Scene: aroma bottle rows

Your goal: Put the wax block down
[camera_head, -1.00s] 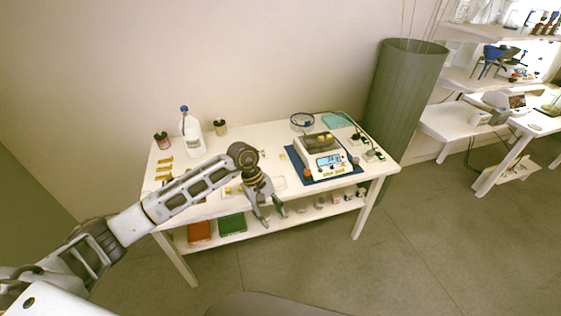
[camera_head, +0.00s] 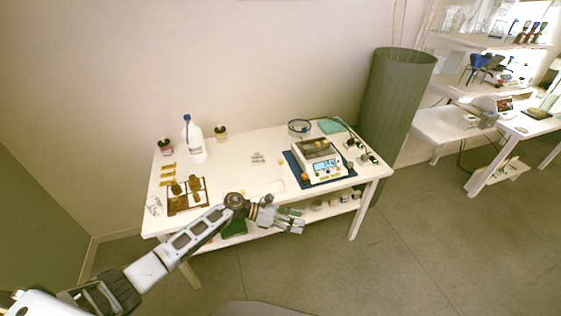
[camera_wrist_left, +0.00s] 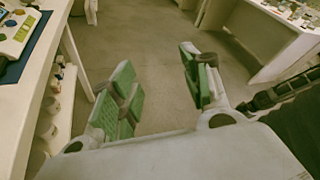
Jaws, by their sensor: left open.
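My left gripper (camera_head: 298,226) is in front of the table's (camera_head: 238,145) front edge, pointing right. In the left wrist view its two green-padded fingers (camera_wrist_left: 158,92) are apart with nothing between them, above the floor. A white digital scale (camera_head: 316,158) with a lit display stands on a blue mat (camera_head: 350,177) at the table's right. My right gripper is not in view.
A brown tray (camera_head: 175,208) with dark bottles stands at the front left of the table. A round glass dish (camera_head: 299,127) is at the back. A tall green bin (camera_head: 396,95) stands at right.

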